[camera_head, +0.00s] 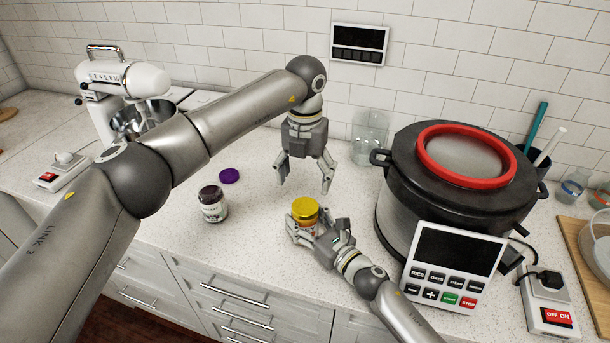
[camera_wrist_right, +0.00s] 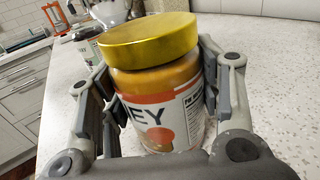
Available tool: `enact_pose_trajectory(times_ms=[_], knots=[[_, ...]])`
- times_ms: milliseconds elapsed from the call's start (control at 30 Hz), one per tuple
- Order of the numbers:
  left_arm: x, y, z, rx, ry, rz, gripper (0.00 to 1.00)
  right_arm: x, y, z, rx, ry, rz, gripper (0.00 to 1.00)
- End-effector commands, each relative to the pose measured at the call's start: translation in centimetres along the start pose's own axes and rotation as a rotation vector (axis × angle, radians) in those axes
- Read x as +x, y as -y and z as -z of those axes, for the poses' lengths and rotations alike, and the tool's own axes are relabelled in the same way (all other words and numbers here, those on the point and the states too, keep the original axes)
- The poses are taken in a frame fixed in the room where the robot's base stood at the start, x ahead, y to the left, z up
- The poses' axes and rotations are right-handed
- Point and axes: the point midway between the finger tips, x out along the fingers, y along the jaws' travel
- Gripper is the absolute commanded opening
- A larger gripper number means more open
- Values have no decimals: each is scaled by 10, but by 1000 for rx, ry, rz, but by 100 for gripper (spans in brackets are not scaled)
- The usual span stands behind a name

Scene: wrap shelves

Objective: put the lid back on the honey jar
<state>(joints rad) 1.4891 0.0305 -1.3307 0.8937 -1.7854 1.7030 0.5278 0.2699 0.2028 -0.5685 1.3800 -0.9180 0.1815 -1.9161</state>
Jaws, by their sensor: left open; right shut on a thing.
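The honey jar (camera_wrist_right: 160,115) stands upright, with a white and orange label in the right wrist view. Its gold-yellow lid (camera_head: 304,209) sits on top of the jar, and it also shows in the wrist view (camera_wrist_right: 148,38). The lid looks slightly tilted there; I cannot tell whether it is screwed tight. My right gripper (camera_head: 312,231) is shut around the jar's body, with a finger on each side. My left gripper (camera_head: 304,188) is open and empty, pointing down above and behind the jar, apart from the lid. The jar's lower part is partly hidden by the right gripper.
A dark jar (camera_head: 213,205) stands to the left, with a purple lid (camera_head: 229,176) lying behind it. A large cooker (camera_head: 400,190) stands close on the right. A glass container (camera_head: 369,139) is at the back. The counter between the dark jar and honey jar is clear.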

Motion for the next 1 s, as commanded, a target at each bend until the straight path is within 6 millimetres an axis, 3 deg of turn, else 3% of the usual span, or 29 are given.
enact_pose_trajectory(times_ms=[267, 700, 1000], knots=[[5, 0, 0, 2, -1, 1, 77, 0, 0, 0, 0, 0, 0, 0], [66, 0, 1, 2, -3, 1, 77, 0, 0, 0, 0, 0, 0, 0], [81, 0, 0, 3, -1, 1, 77, 0, 0, 0, 0, 0, 0, 0]])
